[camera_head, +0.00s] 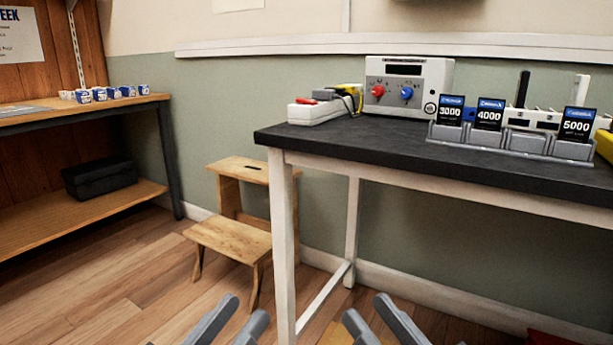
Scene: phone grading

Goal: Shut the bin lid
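I see no bin with a lid that I can make out in this view. A dark box (100,179) sits on the lower shelf at the left, and I cannot tell whether it has a lid. My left gripper (233,316) shows at the bottom edge, its two grey fingers apart with nothing between them. My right gripper (374,312) is also at the bottom edge, fingers apart and empty. Both are in front of the workbench, touching nothing that I can see.
A black-topped workbench (350,144) with white legs fills the right. It bears a power supply (408,86) and a grey card rack (528,143). A wooden step stool (232,238) stands left of it. Small cups (100,94) line the wooden shelf. Open floor lies at lower left.

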